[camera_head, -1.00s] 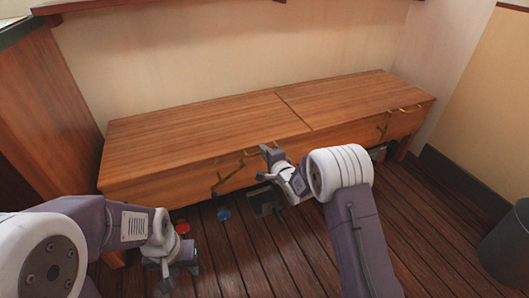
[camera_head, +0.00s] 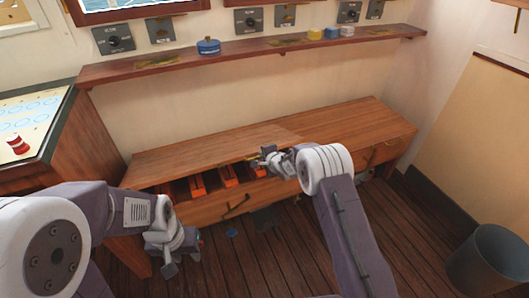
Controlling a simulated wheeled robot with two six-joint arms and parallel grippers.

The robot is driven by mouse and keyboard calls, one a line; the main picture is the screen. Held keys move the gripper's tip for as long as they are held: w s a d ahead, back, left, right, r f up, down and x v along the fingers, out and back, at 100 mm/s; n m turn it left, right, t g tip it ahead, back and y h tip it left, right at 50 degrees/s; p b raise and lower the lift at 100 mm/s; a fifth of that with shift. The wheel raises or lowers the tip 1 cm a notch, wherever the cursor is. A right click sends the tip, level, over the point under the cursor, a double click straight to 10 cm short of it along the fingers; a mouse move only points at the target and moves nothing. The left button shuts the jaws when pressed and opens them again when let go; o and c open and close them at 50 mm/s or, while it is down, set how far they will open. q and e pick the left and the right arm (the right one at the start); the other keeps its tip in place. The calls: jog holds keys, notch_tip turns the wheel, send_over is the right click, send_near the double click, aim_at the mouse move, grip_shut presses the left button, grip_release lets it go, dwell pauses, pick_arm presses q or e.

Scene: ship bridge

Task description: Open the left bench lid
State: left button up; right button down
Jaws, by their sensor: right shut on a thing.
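The left bench lid (camera_head: 200,152) is a brown wooden panel with its front edge raised above the bench front. The gap under it shows the inside of the bench, with several orange-red pieces. My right gripper (camera_head: 265,157) is shut on the brass lid handle (camera_head: 251,156) at the lid's front edge, near its right end. The gripper partly hides the handle. My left gripper (camera_head: 172,262) hangs low in front of the bench's left end, apart from the lid. Its finger gap is not clear.
The right bench lid (camera_head: 345,120) lies flat. A shelf (camera_head: 260,46) with a blue pot (camera_head: 208,46) runs along the wall above. A chart table (camera_head: 30,125) stands at left, a dark bin (camera_head: 490,262) at lower right.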

jog(key=w+r+p, duration=0.1)
jog(key=r+p, duration=0.1)
jog(key=w+r+p, duration=0.1)
jog(key=r+p, duration=0.1)
jog(key=p, duration=0.1)
jog(key=w+a+r+p, duration=0.1)
jog(key=r+p, duration=0.2)
jog(key=shift+w+r, duration=0.1)
jog(key=shift+w, duration=0.15)
jog(key=shift+w+a+r+p, duration=0.15)
jog(key=shift+w+r+p, duration=0.1)
jog(key=shift+p, duration=0.3)
jog(key=shift+f, duration=0.1)
